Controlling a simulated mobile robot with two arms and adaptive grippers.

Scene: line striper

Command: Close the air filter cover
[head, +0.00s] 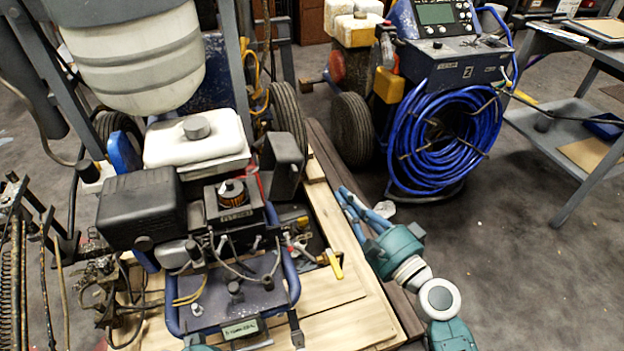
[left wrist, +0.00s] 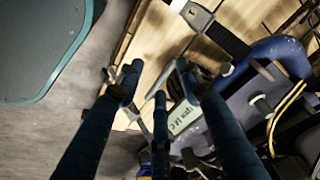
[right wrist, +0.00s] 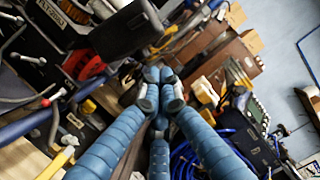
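The air filter cover (head: 285,165) looks to be the black panel standing tilted open at the right side of the engine. The cover also shows at the top of the right wrist view (right wrist: 125,30). Left of it, the orange pleated filter (head: 232,190) is exposed in its black housing (head: 237,215). My right gripper (head: 350,200) is right of the cover and apart from it; in the right wrist view its fingertips (right wrist: 158,92) are together and hold nothing. My left gripper (left wrist: 160,90) has its fingers spread and empty over the machine's low front; the head view barely shows it.
A black box (head: 140,205) and a white tank (head: 190,142) flank the filter. Cables and a yellow-handled valve (head: 335,265) lie low in front. A second machine with coiled blue hose (head: 440,145) stands behind my right gripper. Open floor lies at right.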

